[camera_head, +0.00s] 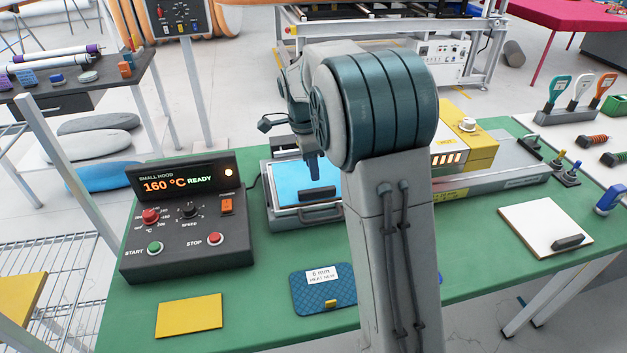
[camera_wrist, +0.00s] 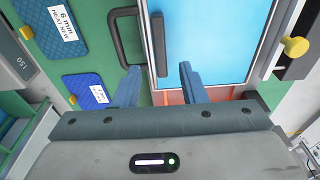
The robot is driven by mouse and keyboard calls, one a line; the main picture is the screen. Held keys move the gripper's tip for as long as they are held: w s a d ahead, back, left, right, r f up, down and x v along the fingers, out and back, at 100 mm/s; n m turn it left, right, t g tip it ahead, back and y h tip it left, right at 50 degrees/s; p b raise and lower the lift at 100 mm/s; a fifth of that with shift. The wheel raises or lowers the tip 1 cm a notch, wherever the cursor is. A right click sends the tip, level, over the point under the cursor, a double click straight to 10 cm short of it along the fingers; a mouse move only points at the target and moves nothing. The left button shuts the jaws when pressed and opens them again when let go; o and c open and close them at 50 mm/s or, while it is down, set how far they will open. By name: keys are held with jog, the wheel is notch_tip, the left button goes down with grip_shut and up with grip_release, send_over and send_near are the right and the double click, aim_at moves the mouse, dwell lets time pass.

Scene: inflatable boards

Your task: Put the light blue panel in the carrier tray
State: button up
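The light blue panel (camera_head: 290,182) lies flat within the grey carrier tray (camera_head: 282,223), with a pale border around it. It fills much of the wrist view (camera_wrist: 222,40). A dark grip bar (camera_wrist: 158,40) stands on the panel near one edge, beside the tray's black handle (camera_wrist: 122,38). My gripper (camera_head: 312,172) is over the panel, near that bar. In the wrist view its two blue fingers (camera_wrist: 159,72) are spread apart, with the bar's near end between them in the picture. Nothing shows clamped; contact with the bar cannot be told. My arm hides the tray's right side.
A control box (camera_head: 187,215) reading 160 °C READY stands left of the tray. A blue quilted pad (camera_head: 310,298) and a yellow sheet (camera_head: 189,315) lie in front. A white panel with a dark bar (camera_head: 535,220) lies right.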

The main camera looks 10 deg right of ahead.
jog(key=s+r+n+t+y, duration=0.1)
jog(key=s+r+n, duration=0.25)
jog(key=s, duration=0.25)
jog(key=s+r+n, duration=0.3)
jog(key=s+n, duration=0.1)
jog(key=s, duration=0.3)
jog(key=s+f+n+t, duration=0.1)
jog(key=s+f+n, duration=0.3)
jog(key=s+n, duration=0.6)
jog(key=s, duration=0.4)
jog(key=shift+s+d+t, duration=0.3)
jog(key=shift+t, duration=0.1)
jog(key=shift+f, duration=0.1)
